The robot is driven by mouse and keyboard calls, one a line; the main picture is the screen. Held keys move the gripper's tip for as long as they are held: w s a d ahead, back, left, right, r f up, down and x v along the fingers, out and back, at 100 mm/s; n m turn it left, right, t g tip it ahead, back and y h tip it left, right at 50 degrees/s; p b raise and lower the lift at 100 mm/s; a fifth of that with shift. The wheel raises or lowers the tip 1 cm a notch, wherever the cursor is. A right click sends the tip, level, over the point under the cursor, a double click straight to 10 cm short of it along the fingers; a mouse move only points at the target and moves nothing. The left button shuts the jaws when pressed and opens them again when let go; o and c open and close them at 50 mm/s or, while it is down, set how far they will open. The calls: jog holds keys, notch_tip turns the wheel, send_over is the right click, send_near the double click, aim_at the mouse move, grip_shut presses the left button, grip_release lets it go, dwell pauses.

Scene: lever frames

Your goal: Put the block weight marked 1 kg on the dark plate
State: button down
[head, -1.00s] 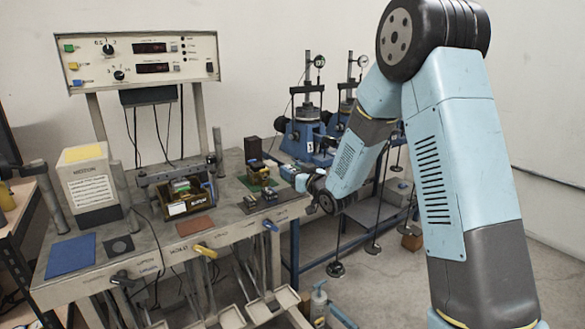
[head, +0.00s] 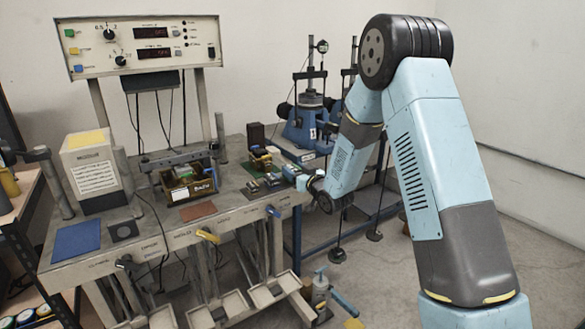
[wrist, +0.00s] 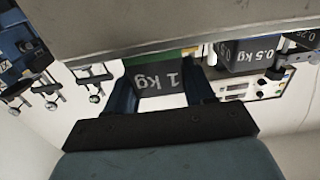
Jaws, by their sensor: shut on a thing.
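The 1 kg block weight (wrist: 160,78) is dark grey and sits between the two fingers of my gripper (wrist: 161,88) in the wrist view, its marking upside down. My gripper is shut on it. In the head view my gripper (head: 297,181) is at the right end of the bench, by the green mat; the block is too small to make out clearly there. A small dark plate (head: 123,230) with a round mark lies bare at the front left of the bench, far to the left of my gripper.
A 0.5 kg block (wrist: 255,56) is beside the held block in the wrist view. A blue mat (head: 76,240) and a brown mat (head: 197,211) flank the dark plate. A tray of parts (head: 187,186) and a white box (head: 92,170) stand behind. Levers hang along the front edge.

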jog(key=shift+r, duration=0.1)
jog(key=shift+c, duration=2)
grip_release()
jog(key=v, duration=1.2)
jog(key=s+d+r+m+g+h, duration=0.2)
jog(key=s+d+r+h, duration=0.2)
jog(key=d+r, duration=0.3)
jog(key=s+d+r+m+g+h, duration=0.1)
jog(key=s+d+r+m+h, duration=0.1)
jog(key=s+d+r+h, duration=0.35)
jog(key=s+d+r+m+g, duration=0.1)
jog(key=s+d+r+g, duration=0.1)
jog(key=s, duration=1.1)
jog(key=s+d+r+m+g, duration=0.1)
jog(key=s+r+g, duration=0.3)
jog(key=s, duration=0.9)
jog(key=shift+d+r+m, duration=0.15)
jog(key=shift+d+m, duration=0.25)
jog(key=shift+d, duration=0.2)
